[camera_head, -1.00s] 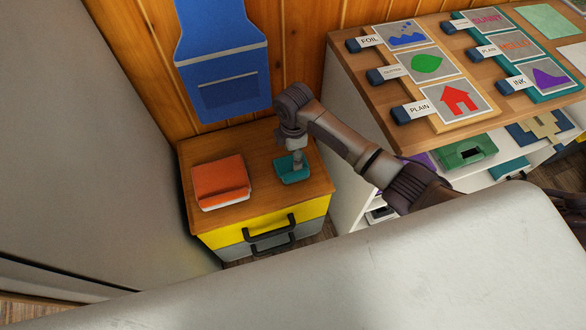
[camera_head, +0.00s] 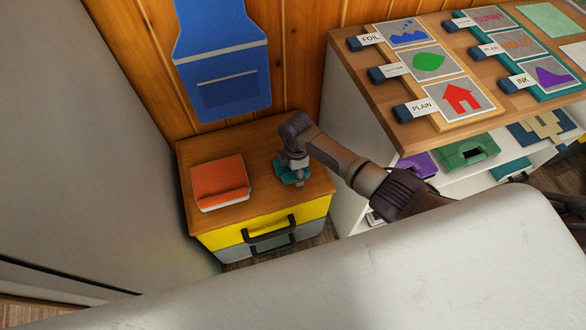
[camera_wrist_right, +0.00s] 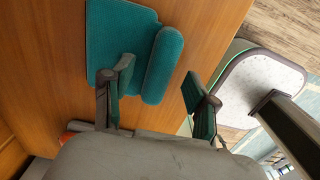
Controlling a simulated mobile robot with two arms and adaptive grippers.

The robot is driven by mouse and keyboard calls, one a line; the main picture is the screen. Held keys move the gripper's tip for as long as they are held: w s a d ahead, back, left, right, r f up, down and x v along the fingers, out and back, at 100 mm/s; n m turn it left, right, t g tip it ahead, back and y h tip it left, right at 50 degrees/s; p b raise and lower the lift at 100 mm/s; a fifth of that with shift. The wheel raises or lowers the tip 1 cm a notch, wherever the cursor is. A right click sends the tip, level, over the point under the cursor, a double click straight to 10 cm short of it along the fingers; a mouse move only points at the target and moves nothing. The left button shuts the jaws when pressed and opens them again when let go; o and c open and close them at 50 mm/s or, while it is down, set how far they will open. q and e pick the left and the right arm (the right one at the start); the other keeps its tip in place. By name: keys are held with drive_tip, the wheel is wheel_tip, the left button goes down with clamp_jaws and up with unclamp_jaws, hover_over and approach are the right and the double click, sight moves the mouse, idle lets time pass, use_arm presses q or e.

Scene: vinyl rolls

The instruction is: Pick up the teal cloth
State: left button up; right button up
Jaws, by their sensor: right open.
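The teal cloth (camera_head: 282,167) lies folded on the wooden top of a small cabinet, partly hidden by my right gripper (camera_head: 295,180) in the head view. In the right wrist view the cloth (camera_wrist_right: 125,40) is flat with a thick rolled edge. My right gripper (camera_wrist_right: 160,92) is open there, with its fingers apart near the rolled edge and nothing held between them. I cannot tell whether a finger touches the cloth. My left gripper is not in view.
A folded orange cloth (camera_head: 220,182) lies left on the cabinet top (camera_head: 250,145). A blue apron (camera_head: 225,70) hangs behind on the wooden wall. A shelf unit (camera_head: 345,110) with labelled picture cards stands at right. A large pale surface (camera_head: 330,285) fills the front.

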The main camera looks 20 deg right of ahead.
drive_tip(key=shift+c, duration=0.3)
clamp_jaws()
drive_tip(key=shift+r, duration=0.1)
wheel_tip(320, 180, up, 10)
drive_tip(key=p, duration=0.1)
drive_tip(key=shift+p, duration=0.3)
drive_tip(key=c, duration=0.7)
unclamp_jaws()
clamp_jaws()
